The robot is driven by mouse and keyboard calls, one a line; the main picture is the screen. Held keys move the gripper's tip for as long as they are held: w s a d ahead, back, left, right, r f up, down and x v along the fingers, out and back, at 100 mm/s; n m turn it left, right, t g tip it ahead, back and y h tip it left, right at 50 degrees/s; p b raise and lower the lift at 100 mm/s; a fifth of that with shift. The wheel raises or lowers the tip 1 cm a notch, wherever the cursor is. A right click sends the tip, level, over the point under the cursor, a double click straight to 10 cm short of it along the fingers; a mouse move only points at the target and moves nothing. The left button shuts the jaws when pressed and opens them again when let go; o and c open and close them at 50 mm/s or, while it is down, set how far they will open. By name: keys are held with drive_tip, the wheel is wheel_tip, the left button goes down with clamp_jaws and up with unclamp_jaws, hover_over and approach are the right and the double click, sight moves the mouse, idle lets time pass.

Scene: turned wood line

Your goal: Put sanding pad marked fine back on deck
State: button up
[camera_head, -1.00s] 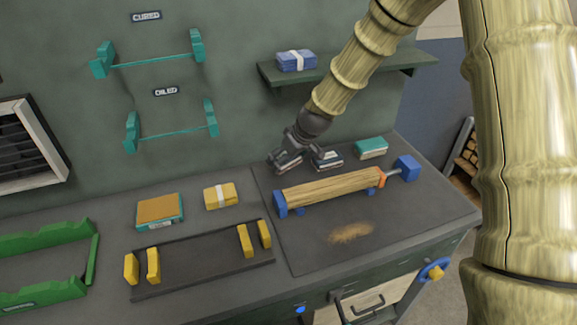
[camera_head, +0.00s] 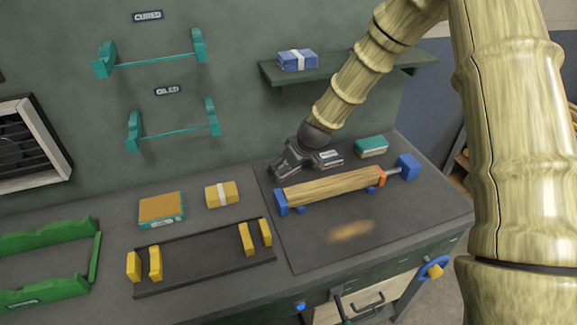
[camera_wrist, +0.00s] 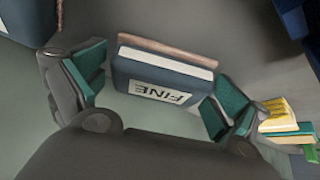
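The dark blue sanding pad marked FINE (camera_wrist: 150,70) lies between my fingers in the wrist view, with a pale layer and a brown layer along its far edge. My gripper (camera_wrist: 158,92) has teal finger pads on both sides of it. A gap shows on the pad's left side; the right finger is very close, and I cannot tell if it touches. In the head view my gripper (camera_head: 293,162) is low over the back of the dark deck mat (camera_head: 400,225), behind the wooden cylinder. There the gripper largely hides the pad.
The wooden cylinder (camera_head: 330,187) rests in blue holders just in front of my gripper. A teal block (camera_head: 371,146) stands to the right. A yellow bundle (camera_head: 222,194), a brown-topped teal pad (camera_head: 161,209) and a black rack (camera_head: 205,262) lie left. A shelf (camera_head: 350,70) is above.

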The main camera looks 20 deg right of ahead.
drive_tip(key=shift+r, duration=0.15)
drive_tip(key=b+v, duration=0.2)
drive_tip(key=v, duration=1)
drive_tip(key=shift+b, duration=0.4)
drive_tip(key=shift+a, duration=0.1)
